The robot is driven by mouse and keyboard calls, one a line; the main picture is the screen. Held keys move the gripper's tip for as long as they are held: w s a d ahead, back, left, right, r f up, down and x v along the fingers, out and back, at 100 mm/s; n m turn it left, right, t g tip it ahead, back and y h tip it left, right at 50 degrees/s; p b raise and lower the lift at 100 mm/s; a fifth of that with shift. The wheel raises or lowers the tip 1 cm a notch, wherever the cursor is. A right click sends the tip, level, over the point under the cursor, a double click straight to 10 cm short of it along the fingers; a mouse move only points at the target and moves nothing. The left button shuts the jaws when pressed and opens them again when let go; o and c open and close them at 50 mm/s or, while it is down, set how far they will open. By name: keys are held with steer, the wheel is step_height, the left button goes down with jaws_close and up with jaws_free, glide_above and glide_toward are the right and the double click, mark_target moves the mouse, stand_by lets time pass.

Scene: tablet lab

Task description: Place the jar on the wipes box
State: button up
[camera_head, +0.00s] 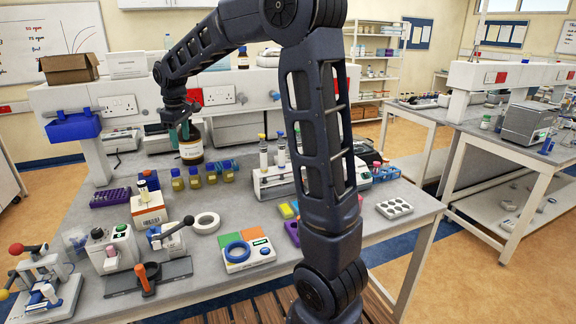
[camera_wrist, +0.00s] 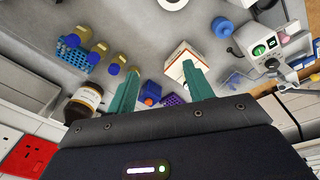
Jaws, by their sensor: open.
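The jar (camera_head: 191,150) is a large amber bottle with a pale label, standing upright on the bench at the back. In the wrist view the jar (camera_wrist: 86,101) is at lower left, outside the left finger. My gripper (camera_head: 181,130) is high over the back of the bench, overlapping the jar's upper part in the head view. In the wrist view my gripper (camera_wrist: 160,88) has its teal fingers spread, with no held object between them. The wipes box (camera_head: 148,212) is white with an orange label, at front left of the jar; in the wrist view the box (camera_wrist: 184,68) lies beyond the fingers.
Several small blue-capped bottles (camera_head: 194,177) stand just in front of the jar. A purple rack (camera_head: 110,197) is left of the box, and a white tape ring (camera_head: 206,222) lies to its right. The shelf (camera_head: 245,95) rises behind the bench.

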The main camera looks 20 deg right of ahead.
steer(key=s+d+r+m+t, duration=0.1)
steer(key=s+d+r+m, duration=0.15)
steer(key=s+d, duration=0.55)
steer(key=s+d+r+m+t, duration=0.1)
steer(key=s+d+m, duration=0.2)
steer(key=s+d, duration=0.5)
steer(key=s+d+f+m, duration=0.2)
steer(key=s+d+m, duration=0.1)
steer(key=s+d, duration=0.2)
steer(key=s+d+f+m+t, duration=0.1)
steer(key=s+d+f+m, duration=0.2)
steer(key=s, duration=0.6)
steer(key=shift+s+d, duration=0.2)
steer(key=shift+d, duration=1)
steer(key=shift+f, duration=0.1)
